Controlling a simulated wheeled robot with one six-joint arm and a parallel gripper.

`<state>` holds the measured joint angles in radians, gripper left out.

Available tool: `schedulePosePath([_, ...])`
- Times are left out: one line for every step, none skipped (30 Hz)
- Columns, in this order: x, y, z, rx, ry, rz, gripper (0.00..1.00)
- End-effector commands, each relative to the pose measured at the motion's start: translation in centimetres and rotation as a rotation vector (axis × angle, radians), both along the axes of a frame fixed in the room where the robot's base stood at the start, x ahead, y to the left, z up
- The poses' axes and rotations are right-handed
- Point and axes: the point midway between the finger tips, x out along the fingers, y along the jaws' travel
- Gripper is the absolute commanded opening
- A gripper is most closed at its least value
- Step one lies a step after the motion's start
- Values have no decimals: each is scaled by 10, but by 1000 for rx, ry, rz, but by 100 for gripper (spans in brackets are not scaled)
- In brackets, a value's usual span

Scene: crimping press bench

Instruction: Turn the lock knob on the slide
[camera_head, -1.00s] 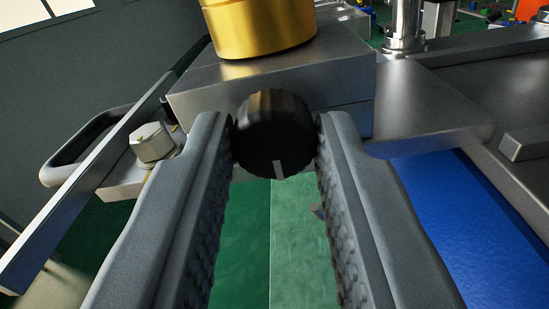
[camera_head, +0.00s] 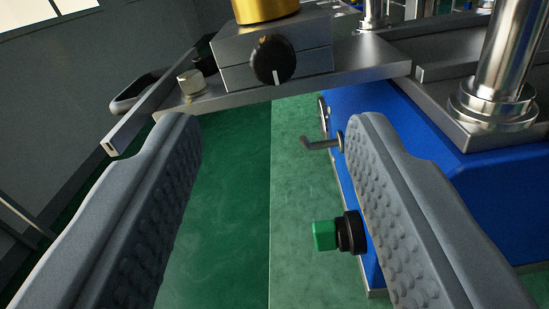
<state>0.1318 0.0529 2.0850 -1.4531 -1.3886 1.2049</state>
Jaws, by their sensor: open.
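The lock knob (camera_head: 272,60) is a black round knob with a white pointer line. It sits on the front face of the grey slide block (camera_head: 318,57), and its line points almost straight down. My gripper (camera_head: 272,130) is open and empty, its two grey padded fingers wide apart. The knob is beyond the fingertips and higher in the picture, with clear space between. Nothing hides the knob.
A gold cylinder (camera_head: 265,10) stands on the slide block. A metal rail (camera_head: 372,66) runs beneath it, with a square-headed bolt (camera_head: 191,82) at left. The blue press body (camera_head: 440,165) at right carries a green button (camera_head: 325,235) and a hook (camera_head: 322,144) near my right finger.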

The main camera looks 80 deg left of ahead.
Motion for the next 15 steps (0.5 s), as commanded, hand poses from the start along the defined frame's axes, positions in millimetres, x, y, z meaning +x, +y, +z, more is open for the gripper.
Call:
schedulePosePath([-3,-10,0,0,0,-4,47])
schedulePosePath([-5,-15,0,0,0,-4,47])
schedulePosePath([-7,-22,0,0,0,-4,47])
schedulePosePath([-9,-26,0,-1,0,-3,47])
schedulePosePath([-11,-31,0,-1,0,-4,47])
schedulePosePath([-13,-38,0,0,0,-4,47])
schedulePosePath([-15,-42,0,0,0,-3,47])
schedulePosePath([-16,-47,0,0,0,-3,47])
schedulePosePath([-18,-53,0,-1,0,-4,47])
schedulePosePath([-20,-57,0,-1,0,-4,47])
schedulePosePath([-22,-61,0,-1,0,-3,47])
schedulePosePath([-23,-66,0,0,0,-3,47])
schedulePosePath([-24,-70,0,0,0,-4,47])
schedulePosePath([-25,-72,0,0,0,-3,47])
schedulePosePath([-27,-76,0,1,0,-2,47])
